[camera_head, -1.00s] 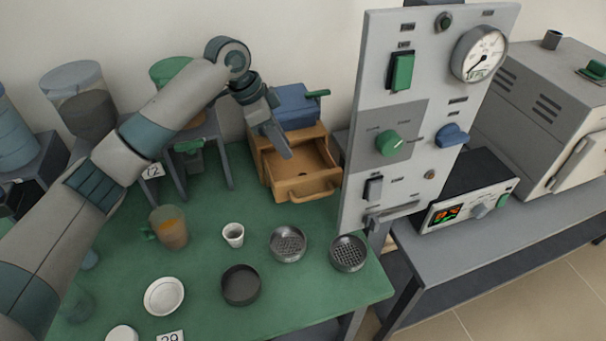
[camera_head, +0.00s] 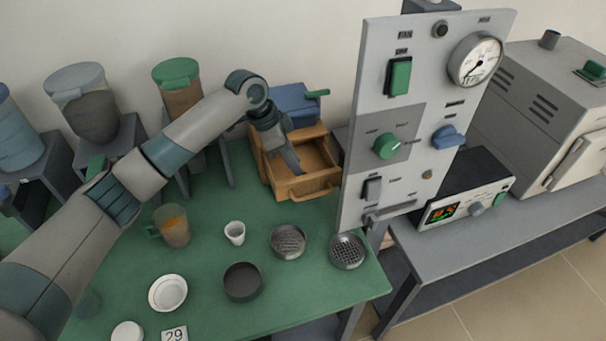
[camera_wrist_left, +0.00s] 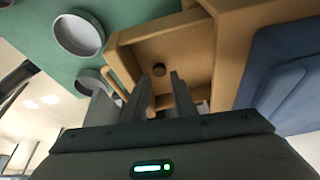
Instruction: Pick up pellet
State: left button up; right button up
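The pellet (camera_wrist_left: 158,69) is a small dark brown round piece lying on the floor of the open wooden drawer (camera_wrist_left: 190,50) in the left wrist view. In the head view the drawer (camera_head: 298,190) is at the upper middle, and I cannot make out the pellet there. My left gripper (camera_head: 294,165) is over the drawer, pointing down into it. In the left wrist view its two fingers (camera_wrist_left: 160,82) are apart with nothing between them, and the pellet shows just beyond their tips. My right gripper is not in view.
The control panel (camera_head: 410,130) rises close on the right. Sieves (camera_head: 288,241), a dark dish (camera_head: 242,281), a small white cup (camera_head: 235,233) and a beaker (camera_head: 173,226) stand on the green table (camera_head: 210,310).

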pick_arm(q)
jog(key=shift+p+x, duration=0.55)
jog(key=shift+x, duration=1.25)
jog(key=shift+c, duration=0.6)
grip_shut()
